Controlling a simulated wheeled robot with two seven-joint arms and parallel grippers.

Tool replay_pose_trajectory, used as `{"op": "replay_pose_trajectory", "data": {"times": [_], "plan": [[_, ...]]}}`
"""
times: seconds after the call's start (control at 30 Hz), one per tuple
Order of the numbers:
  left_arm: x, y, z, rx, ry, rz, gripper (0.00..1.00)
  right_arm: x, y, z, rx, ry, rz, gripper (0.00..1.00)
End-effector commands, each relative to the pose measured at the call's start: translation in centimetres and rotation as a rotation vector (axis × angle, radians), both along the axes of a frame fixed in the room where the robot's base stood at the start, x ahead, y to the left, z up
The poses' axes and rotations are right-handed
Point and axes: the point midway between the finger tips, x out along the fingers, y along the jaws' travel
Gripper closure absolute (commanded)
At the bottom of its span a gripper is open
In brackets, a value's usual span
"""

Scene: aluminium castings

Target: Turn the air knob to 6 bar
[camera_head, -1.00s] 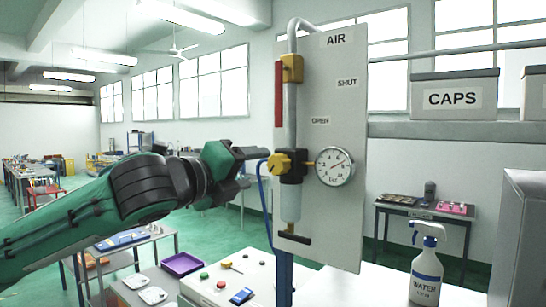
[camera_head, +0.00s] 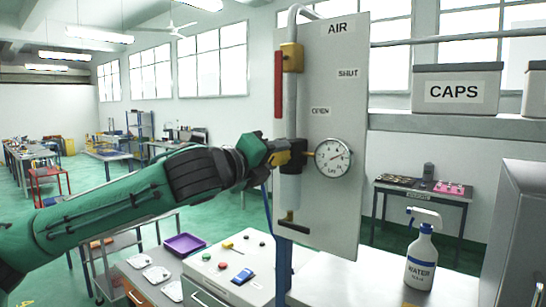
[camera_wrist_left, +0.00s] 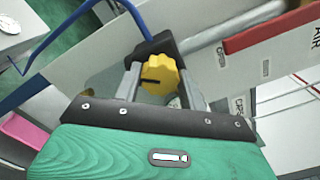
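The yellow air knob (camera_wrist_left: 160,75) sits between the two fingers of my left gripper (camera_wrist_left: 162,86) in the left wrist view; both fingers lie against its sides. A black mark shows on the knob's face. In the head view the left gripper (camera_head: 268,151) reaches the regulator from the left and partly hides the knob (camera_head: 280,156). The round pressure gauge (camera_head: 333,158) is right of the knob on the white AIR panel (camera_head: 345,100); its needle is too small to read surely. My right gripper is not in view.
A yellow valve with a red lever (camera_head: 278,85) is above the knob on the same panel. A black-handled part (camera_head: 292,225) is below. A white control box (camera_head: 235,265) and a WATER spray bottle (camera_head: 422,262) stand in front. A blue hose hangs beside the regulator.

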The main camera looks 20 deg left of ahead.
Motion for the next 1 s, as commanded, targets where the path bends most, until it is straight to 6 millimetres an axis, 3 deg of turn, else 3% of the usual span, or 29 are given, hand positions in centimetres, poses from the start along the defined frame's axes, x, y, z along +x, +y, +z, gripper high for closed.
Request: {"op": "replay_pose_trajectory", "data": {"times": [0.37, 1.0], "plan": [[0.0, 0.0, -0.2, -0.046, 0.019, 0.000, 0.82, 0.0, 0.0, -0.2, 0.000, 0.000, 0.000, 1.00], [0.1, -0.1, -0.3, -0.461, 0.171, -0.001, 0.82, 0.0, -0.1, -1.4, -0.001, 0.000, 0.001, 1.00]]}}
